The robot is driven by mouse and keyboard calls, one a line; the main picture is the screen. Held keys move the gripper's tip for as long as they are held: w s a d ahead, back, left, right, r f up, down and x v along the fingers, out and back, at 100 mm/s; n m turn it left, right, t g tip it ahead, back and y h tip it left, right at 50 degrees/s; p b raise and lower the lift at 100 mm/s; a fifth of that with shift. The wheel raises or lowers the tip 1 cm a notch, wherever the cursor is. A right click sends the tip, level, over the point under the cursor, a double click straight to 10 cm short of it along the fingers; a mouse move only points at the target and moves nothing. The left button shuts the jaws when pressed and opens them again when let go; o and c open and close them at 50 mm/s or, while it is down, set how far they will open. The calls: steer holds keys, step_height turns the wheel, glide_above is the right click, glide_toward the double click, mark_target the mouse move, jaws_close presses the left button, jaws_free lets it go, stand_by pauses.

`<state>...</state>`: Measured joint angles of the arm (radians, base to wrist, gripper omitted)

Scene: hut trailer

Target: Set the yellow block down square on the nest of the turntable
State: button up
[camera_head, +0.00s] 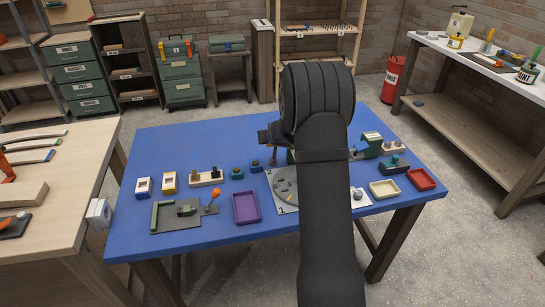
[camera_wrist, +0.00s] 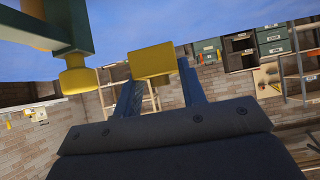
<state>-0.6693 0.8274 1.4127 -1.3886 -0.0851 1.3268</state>
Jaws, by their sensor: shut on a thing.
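My gripper (camera_wrist: 156,80) is shut on the yellow block (camera_wrist: 152,62), which sits between the two blue fingertips in the wrist view. In the head view my arm hides the block and the fingertips. The turntable (camera_head: 283,186) is a grey disc on a light plate near the middle of the blue table, partly covered by my arm. Its nest cannot be made out. I cannot tell how far the block is from the turntable.
A green frame with a yellow round end (camera_wrist: 77,80) is close left of the block in the wrist view. On the blue table (camera_head: 200,250), a purple tray (camera_head: 246,208) lies left of the turntable. Yellow (camera_head: 384,189) and red (camera_head: 421,180) trays lie at the right.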

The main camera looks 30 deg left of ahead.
steer(key=shift+a+f, duration=0.6)
steer(key=shift+a, duration=0.15)
steer(key=shift+s+a+f, duration=0.1)
steer(key=shift+a+f, duration=0.05)
steer(key=shift+f, duration=3.95)
steer(key=shift+f, duration=0.15)
steer(key=o, duration=1)
steer(key=shift+o, duration=0.2)
